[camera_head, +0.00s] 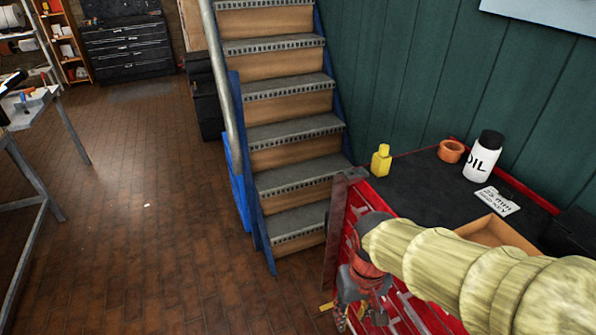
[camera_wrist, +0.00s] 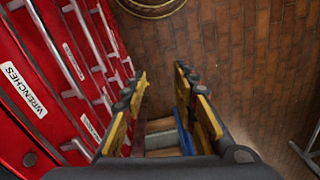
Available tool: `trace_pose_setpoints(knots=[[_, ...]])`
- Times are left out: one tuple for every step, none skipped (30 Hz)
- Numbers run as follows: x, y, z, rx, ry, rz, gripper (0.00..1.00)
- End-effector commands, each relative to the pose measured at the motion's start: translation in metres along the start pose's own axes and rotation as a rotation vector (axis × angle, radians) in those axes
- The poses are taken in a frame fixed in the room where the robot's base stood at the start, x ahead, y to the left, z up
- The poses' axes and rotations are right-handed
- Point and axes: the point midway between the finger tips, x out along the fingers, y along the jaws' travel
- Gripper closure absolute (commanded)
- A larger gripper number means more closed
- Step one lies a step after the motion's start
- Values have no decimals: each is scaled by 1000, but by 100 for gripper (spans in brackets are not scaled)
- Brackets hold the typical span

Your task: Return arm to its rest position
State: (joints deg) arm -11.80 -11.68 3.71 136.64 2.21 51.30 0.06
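My arm, in a pale yellow sleeve, reaches in from the right in the head view. My gripper (camera_head: 355,312) hangs beside the front of the red tool cabinet (camera_head: 345,230), below its top. In the wrist view, my gripper (camera_wrist: 160,88) has its two yellow-and-black fingers apart, with nothing held between them. Brick floor and part of the stairs show in the gap. The cabinet's red drawers (camera_wrist: 55,60), one labelled WRENCHES, stand close on the left there. My sleeve hides part of the cabinet in the head view.
On the cabinet's black top stand a yellow bottle (camera_head: 381,160), an orange cup (camera_head: 451,151), a white oil bottle (camera_head: 482,158), a label card (camera_head: 497,201) and an open box (camera_head: 500,232). Stairs (camera_head: 290,135) rise behind my gripper. The brick floor (camera_head: 150,240) is largely clear.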

Motion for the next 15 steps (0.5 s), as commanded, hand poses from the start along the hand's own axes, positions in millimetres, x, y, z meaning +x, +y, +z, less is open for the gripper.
trace_pose_setpoints(knots=[[-16, 7, 7, 8, 39, 8, 71], [-23, 11, 11, 13, 59, 13, 71], [-33, 15, 15, 20, 91, 18, 71], [-40, 19, 18, 25, 114, 23, 71], [-47, 22, 21, 32, 138, 27, 71], [-57, 26, 25, 41, 171, 32, 71], [-64, 29, 28, 48, 196, 36, 71], [-72, 31, 31, 57, 221, 38, 71], [-82, 34, 35, 69, 256, 41, 71], [-90, 36, 37, 77, 283, 43, 71], [-98, 39, 39, 86, 310, 45, 71], [-108, 41, 41, 98, 344, 49, 71], [-116, 43, 43, 105, 369, 51, 71], [-124, 45, 44, 113, 393, 54, 71], [-133, 48, 45, 123, 421, 58, 71]])
